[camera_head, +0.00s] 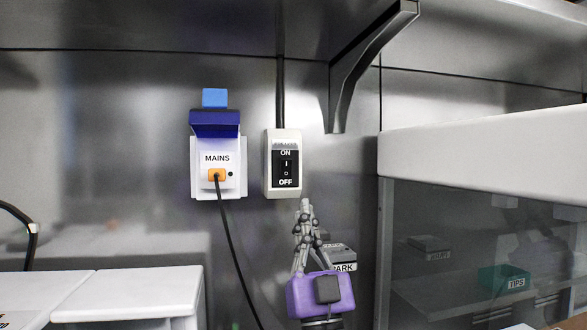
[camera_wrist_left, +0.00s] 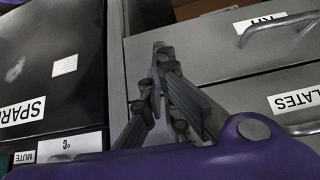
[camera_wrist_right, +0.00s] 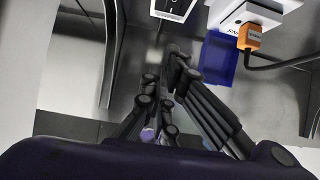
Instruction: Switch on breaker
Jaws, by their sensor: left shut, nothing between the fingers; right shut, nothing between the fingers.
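The breaker (camera_head: 283,163) is a cream box on the metal back wall with a black face marked ON at the top and OFF at the bottom. A small rocker sits between the words; I cannot tell its position for sure. The breaker also shows at the top of the right wrist view (camera_wrist_right: 172,10). My right gripper (camera_head: 306,203) is shut and empty, pointing up just below the breaker's lower right edge; whether it touches is unclear. My left gripper (camera_wrist_left: 159,47) is shut and empty, seen only in its wrist view, in front of grey drawers.
A white MAINS socket (camera_head: 217,176) with a raised blue cover and an orange plug (camera_head: 216,175) is left of the breaker; its black cable hangs down. A metal bracket (camera_head: 352,75) is at upper right. A white-topped cabinet (camera_head: 480,150) stands right. Grey drawers (camera_wrist_left: 225,50) are near my left gripper.

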